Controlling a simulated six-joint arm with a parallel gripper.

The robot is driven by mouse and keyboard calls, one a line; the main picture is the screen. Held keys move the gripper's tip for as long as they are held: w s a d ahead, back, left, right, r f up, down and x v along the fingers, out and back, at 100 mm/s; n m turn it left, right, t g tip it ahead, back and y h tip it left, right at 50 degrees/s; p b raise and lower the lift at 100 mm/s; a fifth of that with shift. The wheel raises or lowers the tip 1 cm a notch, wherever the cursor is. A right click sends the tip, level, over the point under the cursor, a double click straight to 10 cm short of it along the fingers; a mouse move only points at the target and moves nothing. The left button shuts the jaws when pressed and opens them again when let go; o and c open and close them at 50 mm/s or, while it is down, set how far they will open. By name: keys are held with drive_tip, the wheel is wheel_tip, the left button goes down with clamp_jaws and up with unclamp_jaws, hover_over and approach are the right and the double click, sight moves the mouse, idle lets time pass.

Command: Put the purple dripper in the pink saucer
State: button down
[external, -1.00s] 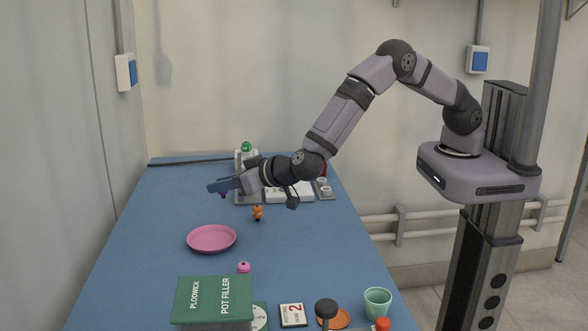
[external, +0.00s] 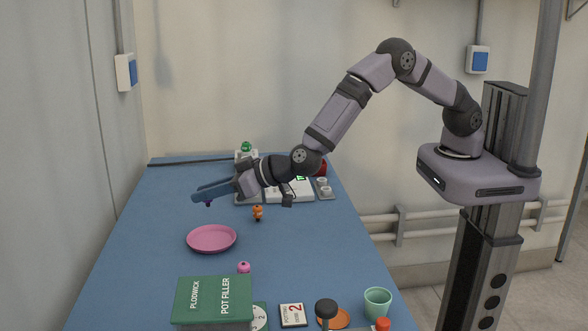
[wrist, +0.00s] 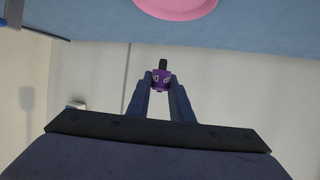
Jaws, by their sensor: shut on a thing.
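My gripper (external: 197,194) is shut on the purple dripper (wrist: 161,83), which sits between the fingertips in the wrist view, with a dark tip pointing up in that picture. In the external view only a small purple bit of the dripper (external: 208,204) shows below the fingers. The gripper is in the air above the table, behind the pink saucer. The pink saucer (external: 211,239) lies flat and empty on the blue table. It also shows at the top edge of the wrist view (wrist: 178,8), partly cut off.
A small orange figure (external: 257,213) stands right of the saucer, and a pink dripper (external: 244,267) lies in front of it. A green box (external: 214,301), a green cup (external: 377,302) and other items fill the front. The blue table (external: 150,240) is clear left of the saucer.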

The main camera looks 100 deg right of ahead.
sight(213, 241)
drive_tip(key=shift+f+b, duration=4.6)
drive_tip(key=shift+f, duration=0.1)
drive_tip(key=c, duration=1.5)
unclamp_jaws()
wheel_tip(213, 241, up, 7)
drive_tip(key=p, duration=0.7)
drive_tip(key=shift+r, duration=0.1)
